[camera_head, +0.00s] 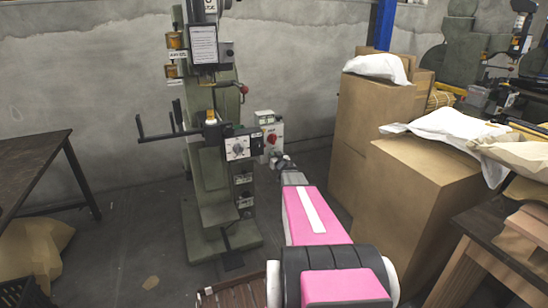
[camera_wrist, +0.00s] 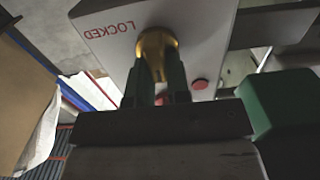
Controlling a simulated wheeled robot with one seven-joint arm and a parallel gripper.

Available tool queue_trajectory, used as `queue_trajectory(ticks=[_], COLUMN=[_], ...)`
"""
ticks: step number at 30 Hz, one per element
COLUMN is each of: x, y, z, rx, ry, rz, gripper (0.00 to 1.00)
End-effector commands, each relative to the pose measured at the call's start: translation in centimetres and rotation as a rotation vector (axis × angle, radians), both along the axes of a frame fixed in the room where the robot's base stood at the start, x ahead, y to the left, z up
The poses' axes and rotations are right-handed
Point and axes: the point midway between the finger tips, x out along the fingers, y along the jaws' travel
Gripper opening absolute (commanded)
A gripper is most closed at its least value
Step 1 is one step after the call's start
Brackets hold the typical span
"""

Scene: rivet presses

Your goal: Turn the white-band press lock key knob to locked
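The green press (camera_head: 212,150) stands against the back wall in the head view. A small pale box (camera_head: 268,130) with a red knob is at its right side. I cannot make out a white band on it. In the wrist view a brass knob (camera_wrist: 154,44) sits on a pale panel (camera_wrist: 205,45), with the word LOCKED upside down to its left. My gripper (camera_wrist: 158,62) has its two dark fingers close together on either side of the brass knob and appears shut on it. In the head view my gripper (camera_head: 284,164) is just below the pale box, its fingertips small and unclear.
A red button (camera_wrist: 200,84) is on the panel right of my fingers. Tall cardboard boxes (camera_head: 372,120) stand close to the right of my arm. A dark table (camera_head: 32,165) is at the left. Floor is clear between table and press.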

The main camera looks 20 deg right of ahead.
Motion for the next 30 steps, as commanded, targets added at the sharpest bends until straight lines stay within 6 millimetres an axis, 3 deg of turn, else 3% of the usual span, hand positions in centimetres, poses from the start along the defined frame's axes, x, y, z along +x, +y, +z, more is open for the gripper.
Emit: queue_trajectory(ticks=[11,30], x=[0.00,0.05], y=[-0.16,-0.97], z=[0.01,-0.29], rx=[0.094,0.660], ry=[0.002,0.020], rz=[0.001,0.001], gripper=[0.00,0.00])
